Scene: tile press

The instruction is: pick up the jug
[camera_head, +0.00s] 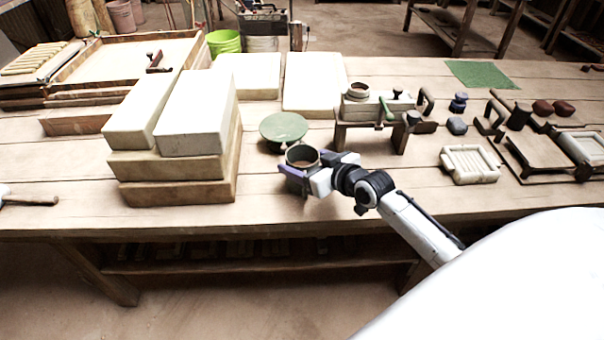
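A dark round jug (302,154) with an open top and a brownish inside stands near the front middle of the table, right of the stacked blocks. My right gripper (308,165) reaches it from the lower right. Its purple-tipped fingers lie on either side of the jug, one along the front and one at the right rear. I cannot tell whether both fingers press on its wall. The jug's lower part and any handle are mostly hidden by the gripper. My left gripper is not in view.
A stack of pale blocks on wooden slabs (178,165) stands left of the jug. A green disc (284,127) is just behind it. A small wooden stand (372,134) carrying a container (357,91) is to the right rear. The table's front edge is close.

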